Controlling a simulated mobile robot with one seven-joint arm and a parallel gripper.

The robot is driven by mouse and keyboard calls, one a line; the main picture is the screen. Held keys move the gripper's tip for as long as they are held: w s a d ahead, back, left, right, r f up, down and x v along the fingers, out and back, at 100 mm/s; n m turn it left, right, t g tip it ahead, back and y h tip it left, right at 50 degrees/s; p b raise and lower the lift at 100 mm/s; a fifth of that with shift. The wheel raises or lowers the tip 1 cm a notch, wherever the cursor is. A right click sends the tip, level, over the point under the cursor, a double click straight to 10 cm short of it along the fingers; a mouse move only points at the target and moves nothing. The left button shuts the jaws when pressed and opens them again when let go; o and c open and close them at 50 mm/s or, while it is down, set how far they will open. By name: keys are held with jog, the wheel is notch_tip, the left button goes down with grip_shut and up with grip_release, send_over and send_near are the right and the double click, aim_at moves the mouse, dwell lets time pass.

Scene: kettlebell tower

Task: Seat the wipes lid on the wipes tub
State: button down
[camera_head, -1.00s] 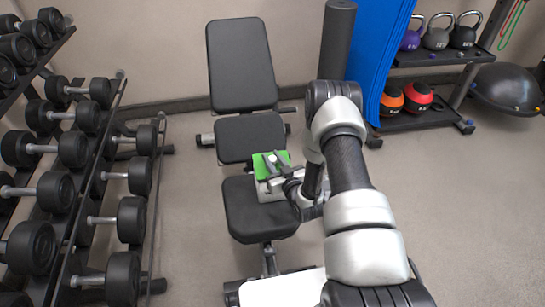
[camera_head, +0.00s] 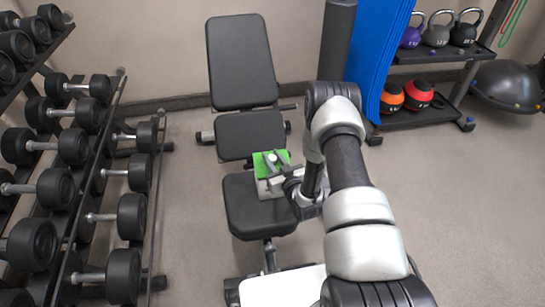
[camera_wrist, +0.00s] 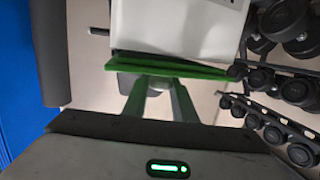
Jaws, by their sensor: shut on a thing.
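The green wipes lid (camera_head: 262,168) is over the white wipes tub (camera_head: 276,192), which stands on the bench seat. My gripper (camera_head: 275,162) comes in from the right and is shut on the lid. In the wrist view, the lid (camera_wrist: 205,73) shows edge-on as a green strip, between my gripper (camera_wrist: 163,88) and the white tub (camera_wrist: 180,28). A dark line runs between the lid and the tub, and the lid looks slightly tilted to the tub's edge there. I cannot tell whether they touch all along. My arm hides part of the tub's right side.
The black bench seat (camera_head: 255,218) bears the tub, with its backrest (camera_head: 241,65) behind. Dumbbell racks (camera_head: 85,215) stand at the left. A blue mat (camera_head: 378,60), a dark roller (camera_head: 337,45) and a kettlebell shelf (camera_head: 440,60) stand at the back right. The floor at the right is open.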

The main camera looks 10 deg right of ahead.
jog(key=shift+f, duration=0.55)
jog(key=c, duration=1.8)
grip_release()
jog(key=shift+o, duration=0.2)
jog(key=o, duration=0.6)
jog(key=shift+c, duration=0.2)
jog(key=p+v, duration=0.2)
jog(key=v, duration=0.6)
jog(key=shift+f, duration=0.1)
